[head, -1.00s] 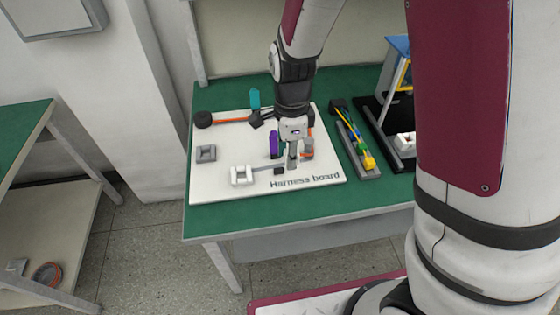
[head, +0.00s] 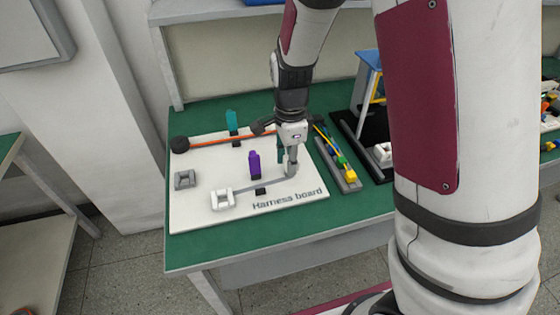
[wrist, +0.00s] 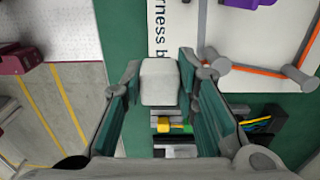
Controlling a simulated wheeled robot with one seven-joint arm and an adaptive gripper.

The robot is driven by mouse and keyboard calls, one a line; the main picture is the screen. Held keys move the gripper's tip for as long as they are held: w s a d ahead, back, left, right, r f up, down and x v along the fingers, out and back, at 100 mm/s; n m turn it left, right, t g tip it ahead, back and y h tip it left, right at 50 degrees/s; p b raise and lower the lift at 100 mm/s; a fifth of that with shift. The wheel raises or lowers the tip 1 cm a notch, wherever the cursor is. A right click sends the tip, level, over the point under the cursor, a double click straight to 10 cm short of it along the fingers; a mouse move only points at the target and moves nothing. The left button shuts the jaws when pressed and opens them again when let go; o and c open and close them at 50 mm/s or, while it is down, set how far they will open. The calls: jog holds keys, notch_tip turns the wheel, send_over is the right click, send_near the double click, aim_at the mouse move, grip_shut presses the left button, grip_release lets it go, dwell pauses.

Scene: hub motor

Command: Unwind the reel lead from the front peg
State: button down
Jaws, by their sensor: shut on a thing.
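The reel (head: 180,144) is a black disc at the board's back left, with the orange lead (head: 208,139) running right from it. In the wrist view the orange lead (wrist: 258,70) spans two grey pegs: the front peg (wrist: 215,62), and a back peg (wrist: 302,82). A grey strip leads from the front peg towards the white holder (head: 222,200). My gripper (head: 291,166) is at the board's right side, shut on a pale grey block (wrist: 160,82), which shows between the fingers. Whether the block joins the lead is hidden.
A narrow tray (head: 348,182) with coloured parts and a black stand lie to the right. Green table shows along the front.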

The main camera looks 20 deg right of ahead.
jog(key=shift+w+d, duration=0.2)
jog(key=shift+d, duration=2.55)
jog(key=w+d+b, duration=0.2)
jog(key=w+d, duration=0.2)
jog(key=w, duration=0.1)
jog(key=shift+d, duration=0.25)
jog(key=w+b, duration=0.4)
jog(key=w, duration=0.5)
jog(key=shift+d, duration=0.25)
